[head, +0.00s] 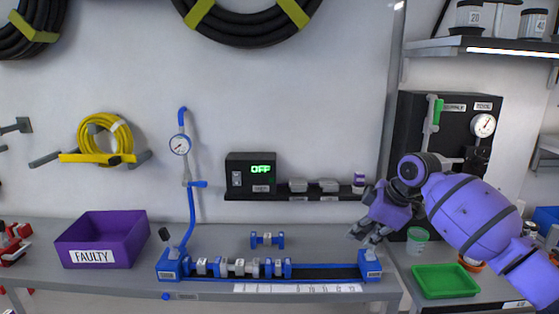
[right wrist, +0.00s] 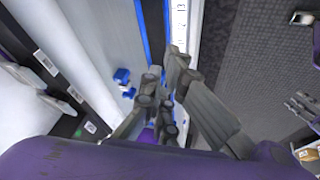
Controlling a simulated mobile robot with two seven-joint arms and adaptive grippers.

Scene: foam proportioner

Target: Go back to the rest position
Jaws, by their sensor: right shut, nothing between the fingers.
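My right gripper (head: 366,232) is in the head view at the right, above the right end of the blue test rig (head: 330,272) on the bench. It is shut and holds nothing. Its fingers also show in the right wrist view (right wrist: 170,75), over the bench edge and the rig's blue rail. My right arm comes in from the right side of the head view. My left gripper is in neither view.
A purple bin labelled FAULTY (head: 105,243) stands left on the bench (head: 220,238). A blue-ended fitting (head: 267,240) lies behind the rig. A green tray (head: 445,281) sits at the right. A black box reading OFF (head: 251,172) and a supply panel (head: 410,130) are at the wall.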

